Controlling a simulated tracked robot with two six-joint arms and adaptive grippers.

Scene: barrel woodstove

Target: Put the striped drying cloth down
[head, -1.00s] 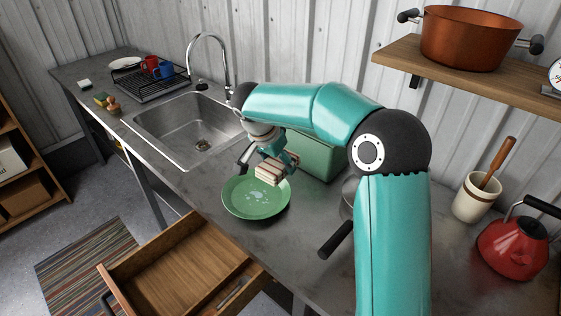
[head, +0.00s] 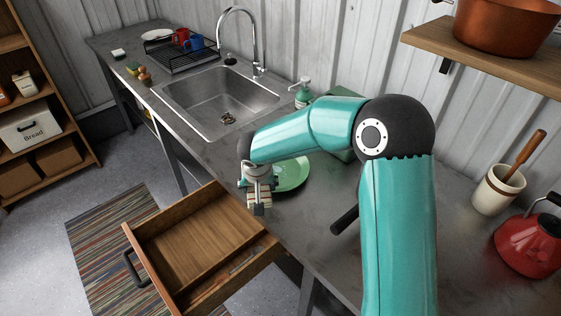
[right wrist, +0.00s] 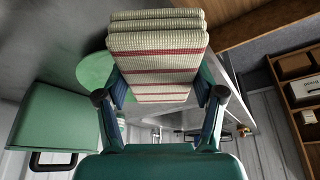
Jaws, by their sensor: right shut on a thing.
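The striped drying cloth (head: 259,201) is a folded cream bundle with red stripes. It also fills the top middle of the right wrist view (right wrist: 158,60). My right gripper (head: 258,188) is shut on it, with a finger on each side in the wrist view (right wrist: 161,97). In the head view the cloth appears by the counter's front edge, beside the open drawer and left of the green plate (head: 291,176). Its height above the counter is hard to tell. My arm hides part of the plate. My left gripper is not in view.
A wooden drawer (head: 188,240) stands open below the counter, mostly empty. The sink (head: 222,100) and dish rack (head: 180,58) lie farther back. A green soap bottle (head: 303,93) stands behind my arm. A crock (head: 497,190) and red kettle (head: 530,243) stand at right.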

